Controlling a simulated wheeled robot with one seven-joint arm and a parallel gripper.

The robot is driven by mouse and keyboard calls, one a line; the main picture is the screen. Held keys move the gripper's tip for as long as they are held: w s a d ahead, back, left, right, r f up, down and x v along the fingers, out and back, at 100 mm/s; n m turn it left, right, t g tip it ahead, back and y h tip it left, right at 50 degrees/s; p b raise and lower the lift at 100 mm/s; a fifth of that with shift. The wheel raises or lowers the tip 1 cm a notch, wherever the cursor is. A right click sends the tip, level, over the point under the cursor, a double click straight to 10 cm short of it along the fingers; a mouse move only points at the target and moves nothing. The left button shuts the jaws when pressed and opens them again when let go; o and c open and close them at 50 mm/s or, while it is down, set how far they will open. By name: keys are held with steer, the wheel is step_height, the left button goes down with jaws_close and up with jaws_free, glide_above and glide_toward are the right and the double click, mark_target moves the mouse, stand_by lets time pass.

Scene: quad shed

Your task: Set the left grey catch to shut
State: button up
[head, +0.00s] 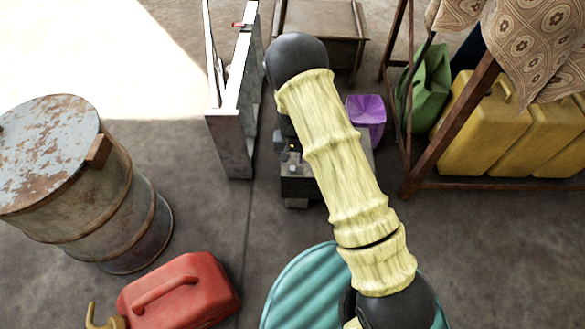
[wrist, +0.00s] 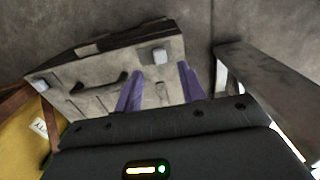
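A worn grey case (wrist: 95,75) with a dark handle (wrist: 102,86) fills the upper left of the wrist view. It bears two pale grey catches, one nearer (wrist: 159,54) and one farther left (wrist: 41,86). My gripper (wrist: 160,69) has two purple fingers spread apart, with nothing held between them. The nearer catch lies just beyond the gap between the fingertips; I cannot tell if they touch the case. In the head view my arm hides most of the case (head: 297,187). A pale catch (head: 292,169) shows there. I cannot tell whether either catch is open or shut.
A pale metal frame (head: 234,110) stands close left of the case. A purple object (head: 368,112) and yellow cans (head: 480,125) are to the right. A rusty drum (head: 100,190), red can (head: 180,292) and teal ribbed object (head: 300,290) stand nearer.

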mark_target(293, 168)
step_height(293, 168, down, 5)
steer(key=shift+f+b, duration=0.15)
steer(key=shift+b, duration=0.75)
jaws_close()
